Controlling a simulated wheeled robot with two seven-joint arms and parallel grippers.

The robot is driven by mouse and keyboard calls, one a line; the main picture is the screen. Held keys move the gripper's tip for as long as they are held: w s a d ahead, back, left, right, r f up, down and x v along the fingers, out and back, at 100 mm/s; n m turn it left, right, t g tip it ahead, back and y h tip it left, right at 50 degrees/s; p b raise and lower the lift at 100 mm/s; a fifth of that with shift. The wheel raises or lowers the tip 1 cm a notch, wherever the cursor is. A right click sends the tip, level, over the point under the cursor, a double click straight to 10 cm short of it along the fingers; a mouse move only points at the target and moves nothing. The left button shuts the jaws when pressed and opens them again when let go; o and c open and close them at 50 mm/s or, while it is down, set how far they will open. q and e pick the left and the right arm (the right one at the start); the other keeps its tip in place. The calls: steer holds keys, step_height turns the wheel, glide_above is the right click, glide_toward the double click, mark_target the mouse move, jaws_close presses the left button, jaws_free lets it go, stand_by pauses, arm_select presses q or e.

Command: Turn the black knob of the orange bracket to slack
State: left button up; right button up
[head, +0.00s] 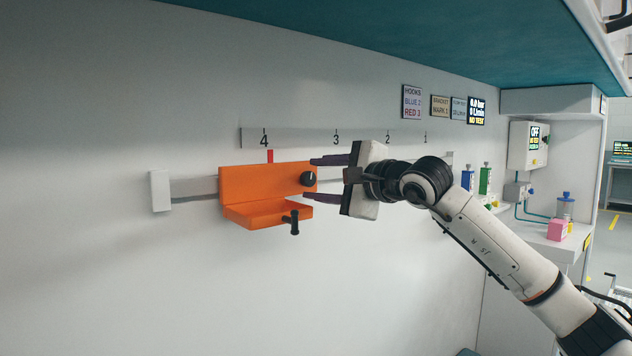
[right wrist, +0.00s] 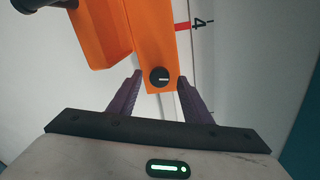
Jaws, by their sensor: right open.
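The orange bracket (head: 262,187) sits on a wall rail, with a red pointer (head: 270,156) under mark 4. Its round black knob (head: 308,179) is on the right end of the back plate. A light line marks the knob. A black handle (head: 294,222) hangs at the tray's front. My right gripper (head: 312,179) is open, its two purple fingers above and below the knob in the head view. In the right wrist view, the bracket (right wrist: 150,40) lies ahead, and the knob (right wrist: 160,77) sits between the open fingertips with gaps on both sides. My left gripper is not in view.
The rail (head: 195,187) ends left in a white block (head: 160,190). A numbered scale strip (head: 300,138) runs above it. Small signs (head: 440,106) hang at the right. A shelf with bottles (head: 485,180) stands beyond my right arm. The wall below the bracket is clear.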

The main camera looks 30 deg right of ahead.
arm_select(q)
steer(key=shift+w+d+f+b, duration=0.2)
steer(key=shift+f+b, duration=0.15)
steer(key=shift+b, duration=0.3)
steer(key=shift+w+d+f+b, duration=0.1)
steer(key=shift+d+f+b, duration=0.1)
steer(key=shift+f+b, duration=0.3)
arm_select(e)
steer(key=s, duration=0.9)
steer(key=shift+d+r, duration=0.4)
